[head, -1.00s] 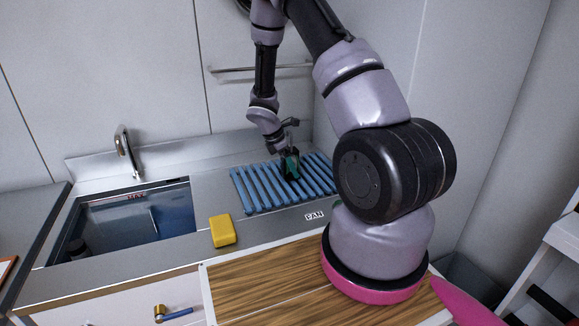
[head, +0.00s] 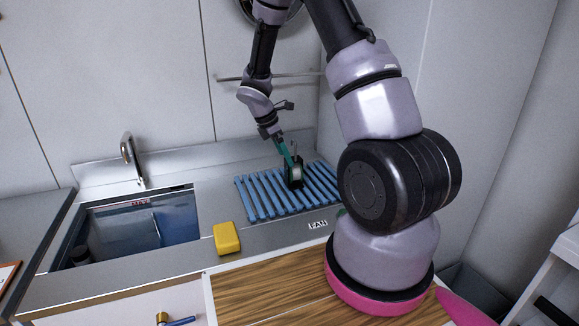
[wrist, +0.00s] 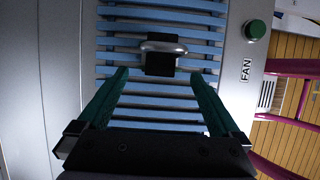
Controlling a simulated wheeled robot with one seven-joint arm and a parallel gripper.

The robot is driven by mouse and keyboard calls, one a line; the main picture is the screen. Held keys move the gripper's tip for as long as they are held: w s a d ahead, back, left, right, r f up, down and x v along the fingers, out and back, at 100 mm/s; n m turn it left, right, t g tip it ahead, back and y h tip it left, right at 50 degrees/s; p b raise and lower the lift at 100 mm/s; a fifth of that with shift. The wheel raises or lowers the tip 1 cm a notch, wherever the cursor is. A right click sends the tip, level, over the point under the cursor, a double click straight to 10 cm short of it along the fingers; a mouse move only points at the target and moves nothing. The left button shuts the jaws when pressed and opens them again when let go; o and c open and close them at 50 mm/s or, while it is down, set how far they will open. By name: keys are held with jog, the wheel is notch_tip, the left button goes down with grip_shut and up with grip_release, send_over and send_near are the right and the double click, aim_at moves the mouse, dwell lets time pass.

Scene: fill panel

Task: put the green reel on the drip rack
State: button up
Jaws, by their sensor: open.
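My gripper (head: 287,158) has teal fingers. In the wrist view my gripper (wrist: 160,75) is open, its fingers wide apart with nothing between them. A small dark object (head: 294,178) stands on the blue slatted drip rack (head: 254,204), just beyond the fingertips. In the wrist view this dark object (wrist: 160,66) has a pale grey rounded bar across it and rests on the slats of the rack (wrist: 120,40). Its colour is mostly black there, so I cannot tell for sure that it is the green reel. No other reel shows.
A yellow sponge-like block (head: 227,238) lies on the counter left of the rack. The sink (head: 145,225) with its tap (head: 131,158) is further left. A FAN label (wrist: 246,70) and a green round knob (wrist: 255,30) sit beside the rack. A wall rail (head: 240,78) runs behind.

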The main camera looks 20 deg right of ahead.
jog(key=s+a+r+m+t+y, duration=0.15)
jog(key=s+r+m, duration=0.4)
jog(key=r, duration=0.55)
jog(key=s+r+m+t+y, duration=0.15)
jog(key=s+r+m, duration=0.4)
jog(key=r, duration=0.65)
jog(key=s+a+r+m+t+y, duration=0.1)
jog(key=s+a+r+m+t, duration=0.1)
jog(key=s+r+m, duration=0.3)
jog(key=s+a+r+m+t+y, duration=0.2)
jog(key=s+r+m, duration=0.3)
jog(key=s, duration=0.4)
jog(key=shift+s+m+y, duration=0.3)
jog(key=shift+s+m, duration=0.05)
jog(key=shift+m, duration=0.25)
